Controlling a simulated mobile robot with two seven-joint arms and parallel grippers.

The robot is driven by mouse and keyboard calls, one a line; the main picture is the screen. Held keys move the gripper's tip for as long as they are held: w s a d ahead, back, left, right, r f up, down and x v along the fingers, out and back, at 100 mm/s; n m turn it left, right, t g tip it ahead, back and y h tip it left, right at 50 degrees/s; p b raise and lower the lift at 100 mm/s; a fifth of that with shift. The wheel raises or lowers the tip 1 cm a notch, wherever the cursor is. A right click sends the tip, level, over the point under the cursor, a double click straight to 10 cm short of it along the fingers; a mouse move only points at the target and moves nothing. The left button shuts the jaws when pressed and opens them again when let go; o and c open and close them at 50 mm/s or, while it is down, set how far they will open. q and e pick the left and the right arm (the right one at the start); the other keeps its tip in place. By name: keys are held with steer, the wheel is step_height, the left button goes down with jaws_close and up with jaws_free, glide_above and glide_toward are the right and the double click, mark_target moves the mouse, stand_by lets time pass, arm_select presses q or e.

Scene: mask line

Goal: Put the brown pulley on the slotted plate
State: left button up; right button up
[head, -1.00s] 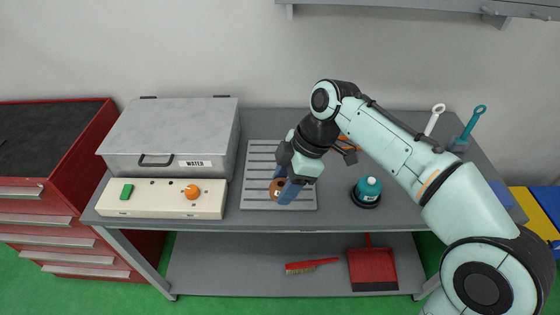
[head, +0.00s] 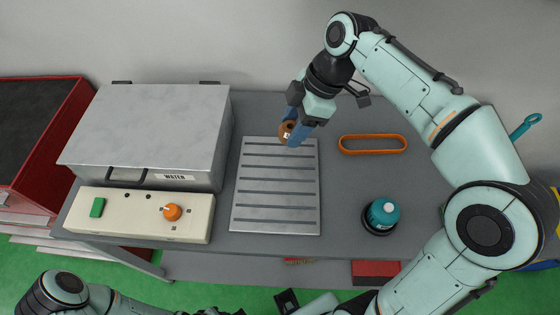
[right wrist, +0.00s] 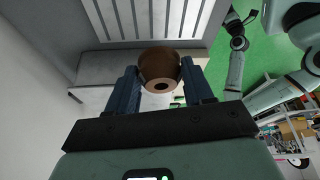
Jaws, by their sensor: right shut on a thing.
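The brown pulley (head: 287,131) is a small ring between the blue fingers of my right gripper (head: 296,133), which is shut on it. It also shows in the right wrist view (right wrist: 159,67), gripped at both sides, with its hole visible. The grey slotted plate (head: 275,216) lies on the bench with several dark slots across it; it fills the top of the right wrist view (right wrist: 95,62). In the head view the pulley is at the plate's back edge; its height above the bench is unclear. My left arm shows at the bottom left; its jaws cannot be made out clearly.
A grey metal box marked WATER (head: 150,125) and a cream control panel (head: 135,214) with a green button and orange knob stand left of the plate. An orange belt loop (head: 373,145) lies to the right.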

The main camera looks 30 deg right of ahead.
steer(key=shift+w+d, duration=0.1)
steer(key=shift+w, duration=0.1)
steer(key=shift+f, duration=0.4)
steer(key=b, duration=0.2)
glide_above(286, 181)
steer(key=d, duration=0.1)
steer(key=f, duration=1.3)
steer(key=shift+s+d+f, duration=0.15)
steer(key=shift+s+f, duration=0.05)
steer(key=shift+f, duration=0.2)
steer(key=shift+f+b, duration=0.45)
steer(key=shift+f, duration=2.2)
steer(key=shift+f, duration=0.1)
steer(key=o, duration=1)
steer(key=shift+o, duration=0.2)
